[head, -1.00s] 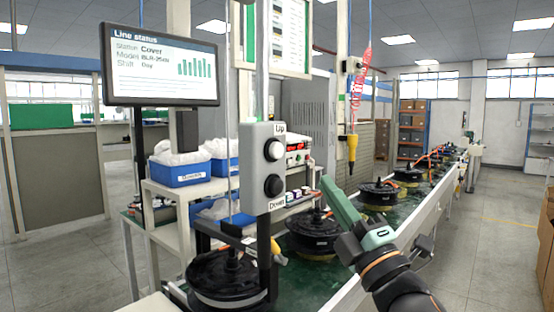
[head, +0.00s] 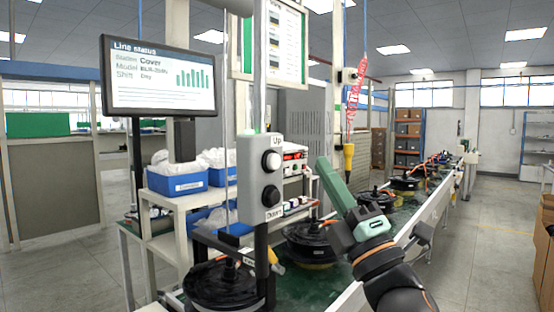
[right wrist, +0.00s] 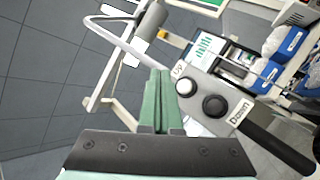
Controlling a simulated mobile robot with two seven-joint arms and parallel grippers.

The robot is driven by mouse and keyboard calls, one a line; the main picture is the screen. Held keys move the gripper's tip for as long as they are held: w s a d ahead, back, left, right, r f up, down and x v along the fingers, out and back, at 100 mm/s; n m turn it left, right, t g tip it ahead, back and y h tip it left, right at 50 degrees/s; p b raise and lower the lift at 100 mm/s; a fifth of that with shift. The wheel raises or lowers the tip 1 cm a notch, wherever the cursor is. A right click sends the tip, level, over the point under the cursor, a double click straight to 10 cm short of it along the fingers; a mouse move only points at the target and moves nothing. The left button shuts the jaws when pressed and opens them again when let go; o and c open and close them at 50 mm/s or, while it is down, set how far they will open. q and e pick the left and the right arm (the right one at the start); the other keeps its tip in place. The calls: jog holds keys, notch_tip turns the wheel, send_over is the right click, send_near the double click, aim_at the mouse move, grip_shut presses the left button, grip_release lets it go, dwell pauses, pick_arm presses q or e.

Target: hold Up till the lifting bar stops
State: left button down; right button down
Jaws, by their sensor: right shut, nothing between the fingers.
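The grey control box (head: 259,178) hangs on a post and carries a white Up button (head: 271,161) above a black Down button (head: 271,196). My right gripper (head: 322,160) is shut and empty, with its green fingers pointing up to the right of the box in the head view. In the right wrist view, its closed fingertips (right wrist: 159,74) are just left of the white Up button (right wrist: 186,86); I cannot tell whether they touch. The dark lifting bar (head: 236,242) appears low on the thin vertical rods, above a black hub motor (head: 222,285). My left gripper is out of view.
A conveyor (head: 400,245) with several black motors runs away to the right. A shelf (head: 185,200) with blue bins (head: 178,181) stands left behind the post. A monitor (head: 160,75) is above it. A yellow hanging tool (head: 348,160) is behind my right gripper.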

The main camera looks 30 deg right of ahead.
aim_at(278, 155)
jog(key=w+a, duration=0.2)
jog(key=w, duration=0.3)
jog(key=shift+w+a+p, duration=0.3)
jog(key=shift+w, duration=0.1)
jog(key=shift+w, duration=0.1)
dwell(1.7)
jog(key=shift+w+a, duration=0.15)
jog(key=shift+w, duration=0.15)
jog(key=shift+w+a, duration=0.2)
jog(key=shift+w, duration=0.3)
dwell(3.2)
dwell(0.7)
jog(key=shift+s+d, duration=0.2)
jog(key=shift+s, duration=0.25)
jog(key=shift+s+d, duration=0.2)
jog(key=shift+s, duration=0.25)
